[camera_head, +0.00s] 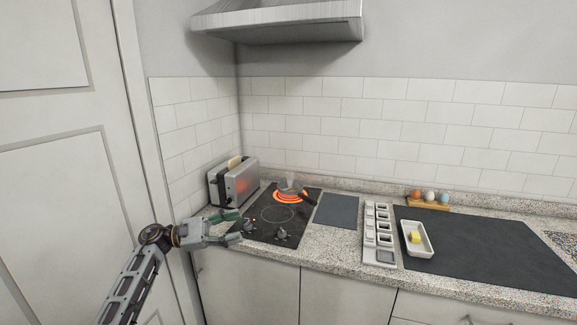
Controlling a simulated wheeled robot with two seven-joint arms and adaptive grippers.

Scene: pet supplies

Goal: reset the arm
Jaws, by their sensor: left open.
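My left gripper (236,227) comes in from the lower left, at the front left edge of the counter beside the black cooktop (266,224). Its fingers are open, with nothing visible between them. My right gripper is not in the picture. A small pan (289,187) with a dark handle stands on the glowing orange rear burner, with faint steam above it.
A silver toaster (236,184) with bread stands behind the gripper. To the right are a grey mat (337,210), a slotted panel (379,236), a white dish (416,239) with a yellow piece, and an egg holder (428,203) on the counter. A range hood (280,22) hangs above.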

